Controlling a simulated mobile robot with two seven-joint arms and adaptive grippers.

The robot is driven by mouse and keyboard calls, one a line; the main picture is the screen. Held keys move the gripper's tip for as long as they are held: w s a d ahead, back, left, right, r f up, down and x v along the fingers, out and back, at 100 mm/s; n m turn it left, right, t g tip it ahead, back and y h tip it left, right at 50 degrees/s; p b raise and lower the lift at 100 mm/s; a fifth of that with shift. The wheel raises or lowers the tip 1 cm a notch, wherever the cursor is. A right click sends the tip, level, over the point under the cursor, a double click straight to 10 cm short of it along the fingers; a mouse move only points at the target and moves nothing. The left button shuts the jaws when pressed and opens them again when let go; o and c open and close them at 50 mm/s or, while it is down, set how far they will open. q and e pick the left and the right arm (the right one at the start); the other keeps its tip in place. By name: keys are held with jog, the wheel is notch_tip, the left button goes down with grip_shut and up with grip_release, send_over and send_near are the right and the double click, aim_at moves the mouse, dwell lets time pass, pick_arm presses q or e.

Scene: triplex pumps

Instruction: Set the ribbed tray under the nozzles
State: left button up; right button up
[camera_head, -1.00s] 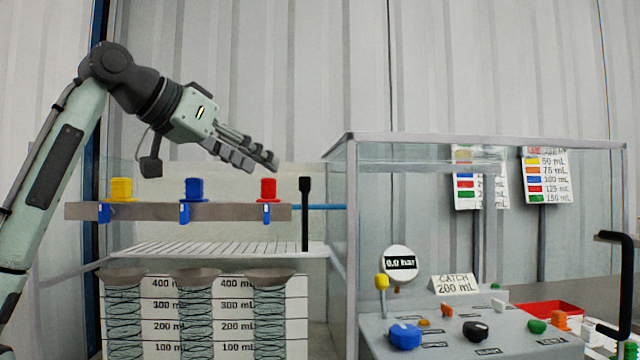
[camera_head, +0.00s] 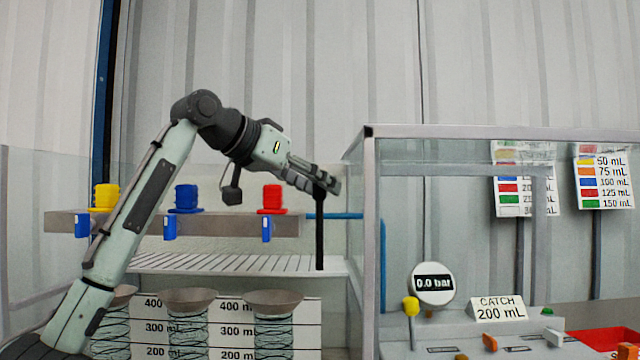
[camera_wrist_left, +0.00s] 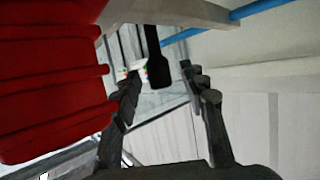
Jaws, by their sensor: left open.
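The ribbed tray (camera_head: 215,264) is a pale slatted plate lying level between the beam above and the funnels below. A black upright handle (camera_head: 320,235) with a thicker top stands at its right end. Blue nozzles (camera_head: 169,227) hang from the grey beam (camera_head: 225,225); one is partly behind my left arm. My left gripper (camera_head: 333,187) is open and empty, at the height of the handle's top, overlapping it in the head view. In the left wrist view the black handle (camera_wrist_left: 154,62) shows between and beyond the open fingers (camera_wrist_left: 162,78); contact cannot be told. My right gripper is not visible.
Yellow (camera_head: 104,198), blue (camera_head: 186,198) and red caps (camera_head: 271,198) sit on the beam; the red one is close in the wrist view (camera_wrist_left: 50,80). Grey funnels (camera_head: 190,300) stand below. A glass enclosure (camera_head: 368,240) and blue pipe (camera_head: 345,216) are close right.

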pick_arm(q)
jog(key=shift+w+d+f, duration=0.25)
jog(key=shift+w+d, duration=0.15)
jog(key=shift+w, duration=0.05)
jog(key=shift+c, duration=0.2)
grip_shut()
